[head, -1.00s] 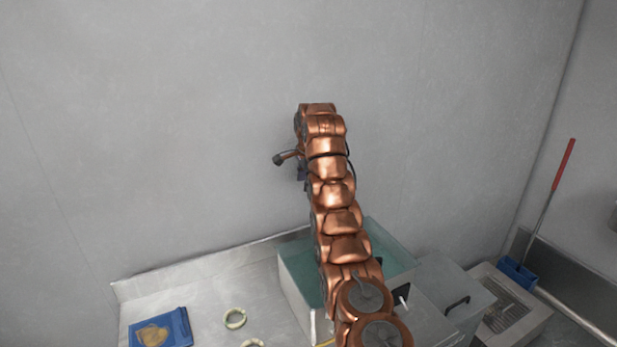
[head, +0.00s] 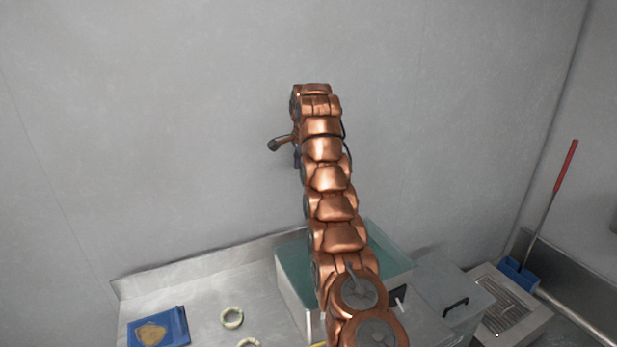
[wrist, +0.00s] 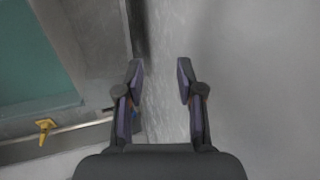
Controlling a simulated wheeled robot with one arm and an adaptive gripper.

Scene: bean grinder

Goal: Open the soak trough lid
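A metal trough (head: 297,306) with a teal top or contents stands on the bench, partly hidden behind my arm in the head view. A grey box with a black handle (head: 455,304) on top stands to its right. I cannot tell which of the two carries the soak trough lid; the handled top looks shut. In the wrist view a teal surface (wrist: 35,60) and a small yellow part (wrist: 45,128) lie left of my gripper. My gripper (wrist: 160,66) is open, with nothing between its fingers. It is apart from the black handle; its fingers are not clearly visible in the head view.
A blue tray (head: 158,328) with a tan patch and two pale rings (head: 231,317) lie on the bench at left. A grated metal unit (head: 505,307) and a blue holder (head: 519,272) with a red-handled tool (head: 567,165) are at right. A grey wall rises behind.

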